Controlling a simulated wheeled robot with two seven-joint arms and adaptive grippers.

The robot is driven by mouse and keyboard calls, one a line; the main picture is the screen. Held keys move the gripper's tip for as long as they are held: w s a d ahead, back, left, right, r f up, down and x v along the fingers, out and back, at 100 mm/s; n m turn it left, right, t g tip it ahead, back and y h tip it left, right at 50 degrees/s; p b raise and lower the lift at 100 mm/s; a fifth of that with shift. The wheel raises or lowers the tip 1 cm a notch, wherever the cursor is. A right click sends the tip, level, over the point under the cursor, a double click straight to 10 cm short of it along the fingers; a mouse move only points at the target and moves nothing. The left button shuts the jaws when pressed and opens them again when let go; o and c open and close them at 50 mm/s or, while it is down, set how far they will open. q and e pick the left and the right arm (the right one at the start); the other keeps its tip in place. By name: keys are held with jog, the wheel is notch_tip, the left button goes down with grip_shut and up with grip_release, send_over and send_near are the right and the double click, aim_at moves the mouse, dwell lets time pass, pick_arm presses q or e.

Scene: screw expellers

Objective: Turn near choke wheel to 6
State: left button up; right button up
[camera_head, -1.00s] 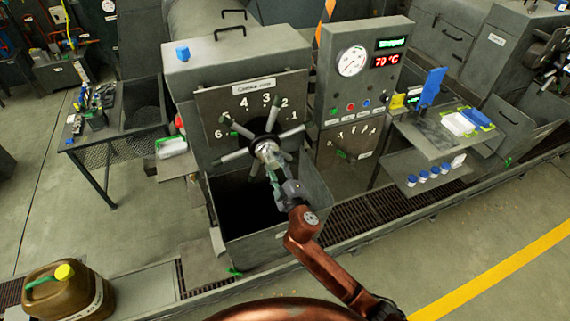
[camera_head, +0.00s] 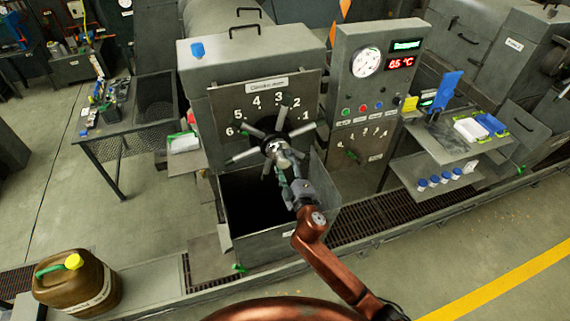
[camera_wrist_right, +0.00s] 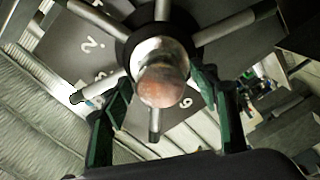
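The near choke wheel (camera_head: 303,129) has a dark hub, a pale metal centre knob and several grey spokes. It sits on a grey panel (camera_head: 225,105) with white numbers 1 to 6 in an arc, 6 at the lower left. One upper spoke with a greenish end points near 3. My right gripper (camera_head: 283,174) is just in front of and below the knob. In the wrist view its dark green fingers (camera_wrist_right: 160,92) stand apart, on either side of the knob (camera_wrist_right: 163,82). Contact cannot be told. My left gripper is not in view.
An open grey bin (camera_head: 265,245) lies below the wheel. A control panel (camera_head: 345,95) with a gauge, buttons and a red 65 °C readout stands to the right. Farther right are shelves (camera_head: 440,147) with blue-capped jars. A brown can (camera_head: 75,290) stands at lower left.

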jog(key=shift+d, duration=0.1)
jog(key=shift+s+d+f, duration=0.1)
jog(key=shift+s+d, duration=0.05)
jog(key=shift+s, duration=0.45)
jog(key=v, duration=1.1)
jog(key=shift+w, duration=0.1)
